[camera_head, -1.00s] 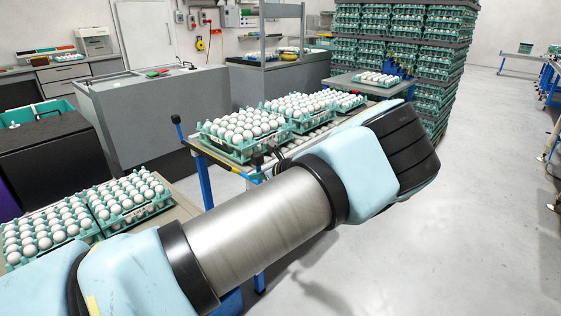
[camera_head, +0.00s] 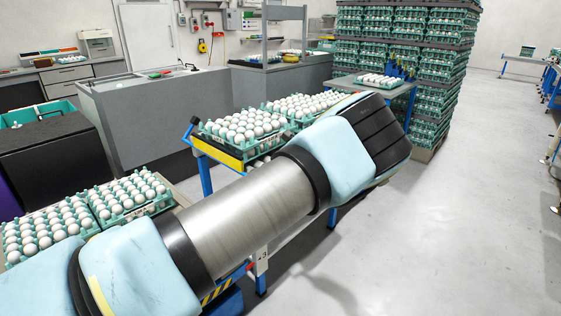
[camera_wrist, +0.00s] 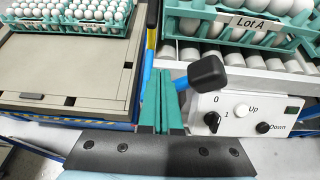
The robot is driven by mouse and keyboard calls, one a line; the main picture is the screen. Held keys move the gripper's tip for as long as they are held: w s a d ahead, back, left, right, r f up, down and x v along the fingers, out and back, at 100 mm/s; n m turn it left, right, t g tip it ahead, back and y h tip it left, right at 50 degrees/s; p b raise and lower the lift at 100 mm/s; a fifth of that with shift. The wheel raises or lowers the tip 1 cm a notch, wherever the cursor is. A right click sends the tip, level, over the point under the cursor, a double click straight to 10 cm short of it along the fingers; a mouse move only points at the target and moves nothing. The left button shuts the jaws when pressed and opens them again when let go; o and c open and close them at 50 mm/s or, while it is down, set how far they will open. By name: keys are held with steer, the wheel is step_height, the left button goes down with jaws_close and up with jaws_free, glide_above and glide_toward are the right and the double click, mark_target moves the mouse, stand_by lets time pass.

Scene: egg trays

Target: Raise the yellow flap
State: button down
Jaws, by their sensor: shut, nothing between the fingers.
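The yellow flap (camera_head: 217,153) is at the near end of the roller conveyor, standing as a panel in front of the egg tray. In the wrist view it shows as a narrow yellow strip (camera_wrist: 152,30) seen nearly edge-on. A lever with a black knob (camera_wrist: 207,73) is by the flap; the knob also shows in the head view (camera_head: 194,120). My gripper (camera_wrist: 165,76) has teal fingers, shut and empty. Its tips are left of the knob, close to the lever; I cannot tell whether they touch. My arm hides the gripper in the head view.
An egg tray (camera_wrist: 245,30) labelled Lot A stands on the rollers beyond the flap. A control panel (camera_wrist: 240,117) with a dial and Up and Down buttons is right of my gripper. A table (camera_wrist: 65,75) with egg trays lies left. Open floor (camera_head: 440,230) is at right.

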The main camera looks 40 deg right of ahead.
steer(key=s+p, duration=0.2)
steer(key=s, duration=0.8)
steer(key=shift+p, duration=0.3)
steer(key=shift+a, duration=0.1)
